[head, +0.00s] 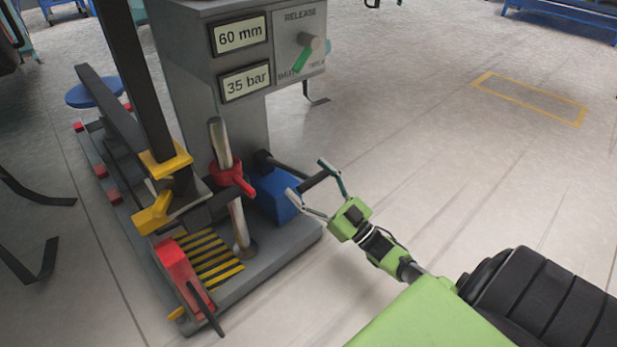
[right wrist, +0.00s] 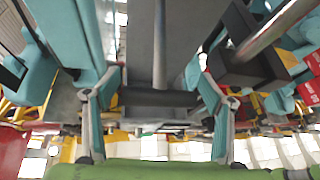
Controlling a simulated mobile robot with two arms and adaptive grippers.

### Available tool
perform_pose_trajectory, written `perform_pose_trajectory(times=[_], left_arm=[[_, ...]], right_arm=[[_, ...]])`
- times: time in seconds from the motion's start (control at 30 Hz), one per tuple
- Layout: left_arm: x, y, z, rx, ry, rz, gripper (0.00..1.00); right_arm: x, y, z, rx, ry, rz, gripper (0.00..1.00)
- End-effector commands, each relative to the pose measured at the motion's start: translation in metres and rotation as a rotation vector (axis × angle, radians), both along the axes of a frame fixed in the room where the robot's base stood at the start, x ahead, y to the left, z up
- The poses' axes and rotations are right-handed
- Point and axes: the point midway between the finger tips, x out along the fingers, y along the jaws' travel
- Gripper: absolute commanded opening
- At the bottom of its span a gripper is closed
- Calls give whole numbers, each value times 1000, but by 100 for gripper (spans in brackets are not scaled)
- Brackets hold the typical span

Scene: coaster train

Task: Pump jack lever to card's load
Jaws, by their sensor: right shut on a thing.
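The jack lever (head: 288,165) is a dark rod with a thicker black grip, sticking out to the right by the blue pump block (head: 273,197) on the press base. My green right gripper (head: 308,178) has its two fingers on either side of the grip and is shut on it. In the right wrist view the black grip (right wrist: 158,99) lies across between the fingers. The pressure display (head: 246,83) reads 35 bar and the display above it (head: 240,36) reads 60 mm. The release knob (head: 301,60) points down-left towards SHUT. I see no load card. My left gripper is not in view.
The grey press column (head: 185,70) stands on a low base with a yellow-black striped plate (head: 208,257). A red clamp (head: 227,175) sits on an upright metal rod. A blue round seat (head: 95,92) is behind left. The floor at right is clear, with a yellow-outlined rectangle (head: 482,82).

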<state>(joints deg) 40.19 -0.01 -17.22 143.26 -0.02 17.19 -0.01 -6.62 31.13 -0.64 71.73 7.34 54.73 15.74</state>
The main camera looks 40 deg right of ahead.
Motion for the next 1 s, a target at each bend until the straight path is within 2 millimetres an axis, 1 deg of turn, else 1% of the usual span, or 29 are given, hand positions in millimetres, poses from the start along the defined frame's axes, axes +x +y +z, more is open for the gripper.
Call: perform_pose_trajectory(times=[0.03,0.3,0.33,0.37,0.4,0.77,0.87,1.0], left_arm=[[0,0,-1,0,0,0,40],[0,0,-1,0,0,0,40],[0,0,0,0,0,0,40],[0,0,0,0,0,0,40],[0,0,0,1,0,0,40],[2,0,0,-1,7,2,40],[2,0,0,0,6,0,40],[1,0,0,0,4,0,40]], right_arm=[[-2,2,-8,9,15,6,36],[-2,2,-8,9,15,6,36],[-2,2,-8,9,15,7,80],[-2,2,-7,9,15,7,88],[-2,2,-7,8,14,7,92],[-2,0,-4,3,7,2,92],[-10,-2,-9,3,9,1,92],[-31,-7,-20,4,11,1,92]])
